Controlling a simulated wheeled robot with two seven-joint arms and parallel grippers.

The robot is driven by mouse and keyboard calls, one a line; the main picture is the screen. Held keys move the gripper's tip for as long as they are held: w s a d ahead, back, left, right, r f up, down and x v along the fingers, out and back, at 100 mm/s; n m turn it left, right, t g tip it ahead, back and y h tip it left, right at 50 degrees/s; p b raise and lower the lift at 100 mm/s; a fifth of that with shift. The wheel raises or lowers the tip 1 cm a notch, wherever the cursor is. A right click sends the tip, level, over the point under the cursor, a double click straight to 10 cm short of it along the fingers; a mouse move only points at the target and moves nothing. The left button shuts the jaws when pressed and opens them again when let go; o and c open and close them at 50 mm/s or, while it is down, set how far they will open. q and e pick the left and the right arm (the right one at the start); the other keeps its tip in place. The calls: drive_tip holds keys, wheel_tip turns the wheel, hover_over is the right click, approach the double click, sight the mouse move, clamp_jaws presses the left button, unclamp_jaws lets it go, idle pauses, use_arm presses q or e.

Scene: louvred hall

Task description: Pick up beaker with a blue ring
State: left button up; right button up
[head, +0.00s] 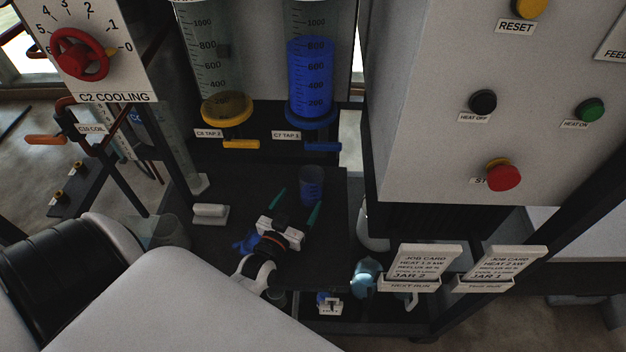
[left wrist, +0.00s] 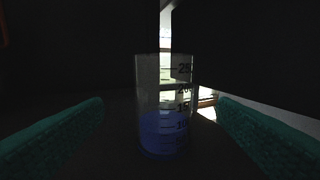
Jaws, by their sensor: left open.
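A clear graduated beaker (head: 312,186) with blue contents stands upright on the dark shelf (head: 225,262), below the blue tap. It also shows in the left wrist view (left wrist: 163,110), with blue liquid in its lower part; I cannot make out a separate blue ring on it. My left gripper (head: 296,207) is open, its green fingers pointing towards the beaker. In the left wrist view the beaker stands centred between the spread fingers (left wrist: 162,122), with a gap on both sides, a little beyond the tips. My right gripper is not in view.
Above the beaker are the blue tap (head: 322,146) and a blue-filled cylinder (head: 310,80); a yellow tap (head: 240,143) is to the left. A greyish glass vessel (head: 170,232) and a white block (head: 210,214) lie left. A button panel (head: 480,100) and job cards (head: 424,262) are right.

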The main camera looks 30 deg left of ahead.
sight(316, 176)
use_arm(q)
drive_tip(key=w, duration=0.3)
drive_tip(key=shift+w+a, duration=0.25)
drive_tip(key=shift+w, duration=0.1)
drive_tip(key=shift+w+a+r, duration=0.1)
drive_tip(key=shift+w+a, duration=0.05)
drive_tip(key=shift+w, duration=1.25)
drive_tip(key=shift+w+a+r, duration=0.1)
drive_tip(key=shift+w+a, duration=0.05)
drive_tip(key=shift+w, duration=1.2)
drive_tip(key=shift+c, duration=0.3)
drive_tip(key=c, duration=1.1)
drive_tip(key=shift+o, duration=0.2)
